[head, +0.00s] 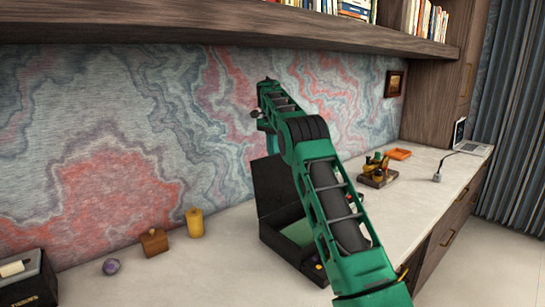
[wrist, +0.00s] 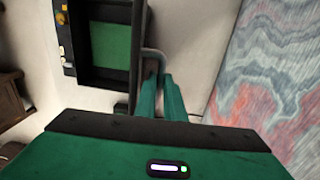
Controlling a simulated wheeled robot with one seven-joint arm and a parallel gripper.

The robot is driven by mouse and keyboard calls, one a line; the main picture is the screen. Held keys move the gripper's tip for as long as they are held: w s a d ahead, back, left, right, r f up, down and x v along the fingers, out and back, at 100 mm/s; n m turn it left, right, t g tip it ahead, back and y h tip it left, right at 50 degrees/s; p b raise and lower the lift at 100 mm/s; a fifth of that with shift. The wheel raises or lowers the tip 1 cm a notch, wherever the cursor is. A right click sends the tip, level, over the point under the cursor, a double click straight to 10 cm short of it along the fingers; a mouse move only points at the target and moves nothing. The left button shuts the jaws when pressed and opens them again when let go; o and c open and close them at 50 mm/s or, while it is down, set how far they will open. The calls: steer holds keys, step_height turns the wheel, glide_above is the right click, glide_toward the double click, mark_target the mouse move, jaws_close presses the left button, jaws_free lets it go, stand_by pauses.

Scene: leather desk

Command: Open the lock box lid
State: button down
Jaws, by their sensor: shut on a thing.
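The lock box (head: 270,236) is a dark case with a green-lined inside, on the pale desk behind my arm. Its lid (head: 272,184) stands raised, about upright, at the back of the box. In the wrist view the lid (wrist: 138,42) shows nearly edge-on beside the open box (wrist: 83,45). A grey bent handle (wrist: 153,53) sticks out from the lid. My gripper (wrist: 160,80) is shut on this handle; the exact contact is partly hidden by the fingers. In the head view my gripper (head: 268,140) is above the lid, and my arm covers part of the box.
A small organiser (head: 377,172) and an orange tray (head: 399,154) are to the right. The patterned wall (head: 110,130) is close behind; a shelf (head: 230,25) hangs above.

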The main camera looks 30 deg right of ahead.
steer(key=shift+w+a, duration=0.25)
steer(key=shift+w, duration=0.1)
steer(key=c, duration=2.3)
jaws_free()
steer(key=o, duration=0.9)
steer(key=w+f, duration=0.2)
steer(key=shift+w+a+f, duration=0.1)
steer(key=shift+w+f, duration=0.1)
steer(key=shift+w, duration=0.1)
steer(key=shift+s+r, duration=0.4)
steer(key=shift+r, duration=0.05)
steer(key=shift+c, duration=1.3)
steer(key=shift+s+r, duration=0.15)
steer(key=shift+r, duration=0.1)
steer(key=shift+c, duration=0.9)
steer(key=shift+s+r, duration=0.15)
steer(key=shift+r, duration=0.1)
steer(key=shift+s+r, duration=0.15)
